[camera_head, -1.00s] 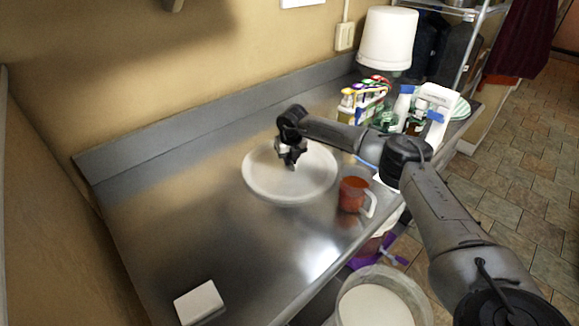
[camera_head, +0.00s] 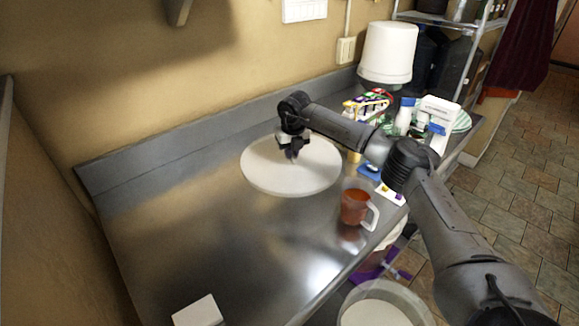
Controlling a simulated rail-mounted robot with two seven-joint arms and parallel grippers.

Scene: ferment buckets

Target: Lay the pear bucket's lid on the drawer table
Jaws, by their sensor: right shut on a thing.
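The lid (camera_head: 265,172) is a wide, round, off-white disc over the left-middle part of the steel table (camera_head: 205,240). It looks roughly level. I cannot tell whether it touches the steel or hangs just above it. My right gripper (camera_head: 291,155) reaches in from the right and is shut on the lid near its middle, pointing down. The fingertips and the grip point are small and dark. An open bucket (camera_head: 378,310) with pale contents stands below the table's front edge. My left gripper is not in view.
A measuring cup of red liquid (camera_head: 354,205) stands near the front edge, close to the lid. A white block (camera_head: 198,312) lies at the near left. Bottles (camera_head: 404,116) and an upturned white bucket (camera_head: 387,52) crowd the far right. The table's left is clear.

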